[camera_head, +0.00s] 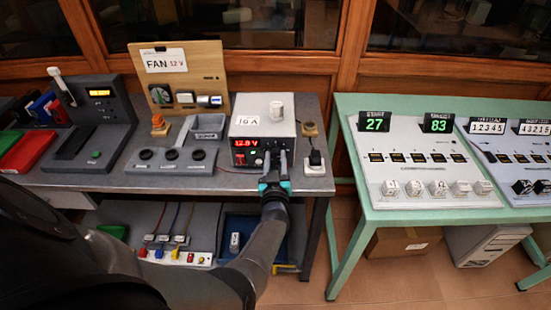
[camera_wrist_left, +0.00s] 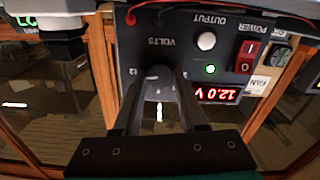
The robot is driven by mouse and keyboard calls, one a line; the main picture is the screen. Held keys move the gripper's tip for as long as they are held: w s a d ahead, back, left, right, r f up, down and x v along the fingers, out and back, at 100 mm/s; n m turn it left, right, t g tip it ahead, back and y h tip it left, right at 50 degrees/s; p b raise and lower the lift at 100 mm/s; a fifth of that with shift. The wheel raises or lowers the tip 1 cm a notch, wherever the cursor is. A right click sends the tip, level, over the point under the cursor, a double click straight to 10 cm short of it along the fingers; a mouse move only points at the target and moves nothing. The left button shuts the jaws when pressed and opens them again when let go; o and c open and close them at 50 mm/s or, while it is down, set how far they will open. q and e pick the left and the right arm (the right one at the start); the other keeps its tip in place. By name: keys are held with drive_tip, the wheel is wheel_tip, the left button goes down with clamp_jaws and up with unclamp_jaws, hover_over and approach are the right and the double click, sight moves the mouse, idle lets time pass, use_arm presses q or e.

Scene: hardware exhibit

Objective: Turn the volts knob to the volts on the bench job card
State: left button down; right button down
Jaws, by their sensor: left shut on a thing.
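The bench job card (camera_head: 165,60) on the wooden board reads "FAN 12 V". The power supply (camera_head: 290,128) stands on the grey bench, its front towards me. Its red display (camera_head: 244,142) is small in the head view; in the wrist view the display (camera_wrist_left: 216,94) is upside down and reads 12.0 V. My left gripper (camera_head: 275,165) is at the right part of the supply's front. In the wrist view the gripper (camera_wrist_left: 160,92) is shut on the dark volts knob (camera_wrist_left: 158,82), a finger on each side. A white mark shows on the knob. My right gripper is out of view.
A green lamp (camera_wrist_left: 210,69), a white output button (camera_wrist_left: 206,40) and a red power switch (camera_wrist_left: 246,55) sit beside the knob. A green table (camera_head: 345,180) with button panels stands to the right, across a gap. A lower shelf holds plugs and a blue tray.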

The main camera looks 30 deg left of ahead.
use_arm(q)
drive_tip(key=shift+c, duration=2.3)
unclamp_jaws()
